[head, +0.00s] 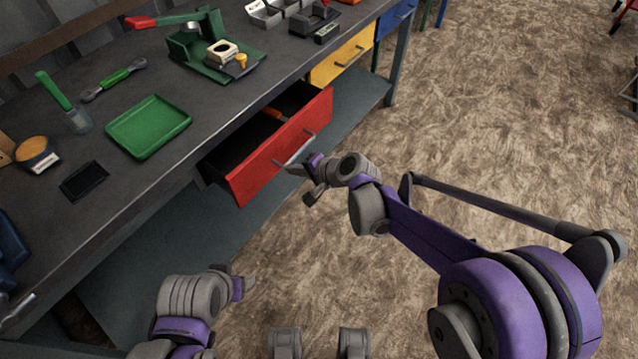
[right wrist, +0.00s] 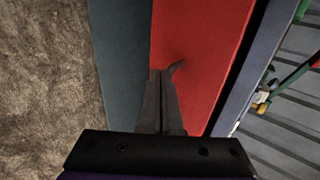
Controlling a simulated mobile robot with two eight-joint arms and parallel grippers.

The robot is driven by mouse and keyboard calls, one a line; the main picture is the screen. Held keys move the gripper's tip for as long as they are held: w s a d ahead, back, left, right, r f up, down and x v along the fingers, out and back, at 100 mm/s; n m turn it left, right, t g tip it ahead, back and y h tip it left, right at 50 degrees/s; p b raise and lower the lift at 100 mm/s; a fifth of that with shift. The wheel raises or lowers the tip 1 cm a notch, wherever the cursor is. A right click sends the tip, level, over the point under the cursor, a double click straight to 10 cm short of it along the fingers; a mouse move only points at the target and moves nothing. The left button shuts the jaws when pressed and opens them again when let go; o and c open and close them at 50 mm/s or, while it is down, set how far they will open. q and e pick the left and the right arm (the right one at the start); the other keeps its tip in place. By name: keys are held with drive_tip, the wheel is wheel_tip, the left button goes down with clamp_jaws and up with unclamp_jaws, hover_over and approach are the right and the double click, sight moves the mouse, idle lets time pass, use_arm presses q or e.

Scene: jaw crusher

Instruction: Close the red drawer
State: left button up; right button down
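The red drawer (head: 262,170) is pulled out from under the workbench, with its dark inside visible from above. Its red front also fills the middle of the right wrist view (right wrist: 205,40).
The workbench top (head: 110,190) holds a green tray (head: 148,126), a green press (head: 205,50) and several tools. A yellow drawer (head: 343,57) and a blue drawer (head: 396,17) are closed to the right. A lower shelf (head: 190,245) lies beneath.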

sight(261, 149)
drive_tip(key=w+a, duration=0.2)
drive_tip(key=a, duration=0.1)
drive_tip(key=w+a, duration=0.2)
drive_tip(key=a, duration=0.1)
drive_tip(key=w+a, duration=0.3)
drive_tip(key=shift+a, duration=0.2)
use_arm(q)
drive_tip(key=shift+d, duration=0.1)
use_arm(e)
drive_tip(key=shift+a, duration=0.1)
drive_tip(key=shift+r, duration=0.1)
use_arm(q)
drive_tip(key=shift+s+f, duration=0.1)
